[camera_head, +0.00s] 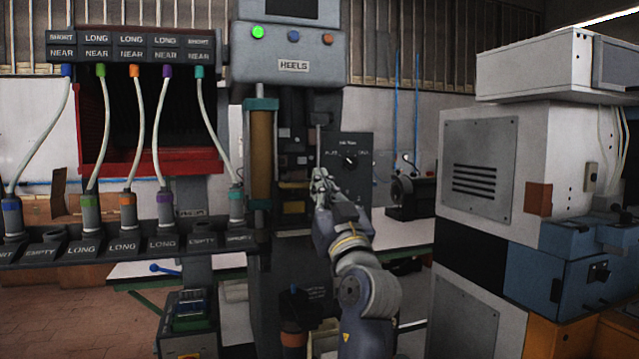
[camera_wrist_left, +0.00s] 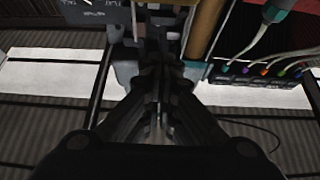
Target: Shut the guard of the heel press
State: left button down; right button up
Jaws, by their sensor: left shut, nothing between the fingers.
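The heel press stands in the middle of the head view, with its grey head (camera_head: 290,50) labelled HEELS. A green light is lit on it. Below, an upright amber-brown part (camera_head: 261,155) with teal ends stands at the left of the dark opening; it also shows in the wrist view (camera_wrist_left: 204,28). I cannot tell for certain which part is the guard or how far open it is. My left gripper (camera_head: 320,180) is shut and empty in front of the opening, its tips hiding part of it. Its fingers (camera_wrist_left: 160,85) meet in the wrist view. My right gripper is not in view.
A dark panel with a knob (camera_head: 348,160) stands close to the right of my gripper. A rack (camera_head: 130,245) with several hose-connected plugs is at the left, under a LONG/SHORT board (camera_head: 130,45). A large grey machine (camera_head: 490,175) fills the right.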

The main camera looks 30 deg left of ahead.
pick_arm(q)
jog(key=p+x, duration=0.4)
jog(key=x, duration=0.5)
jog(key=shift+w+a+f, duration=0.1)
jog(key=shift+a+f, duration=0.05)
jog(key=shift+f, duration=0.5)
jog(key=shift+w+a+f, duration=0.1)
jog(key=shift+w+f, duration=0.05)
jog(key=shift+f, duration=0.55)
jog(key=shift+w+a+f, duration=0.1)
jog(key=shift+a+f, duration=0.05)
jog(key=shift+f, duration=0.5)
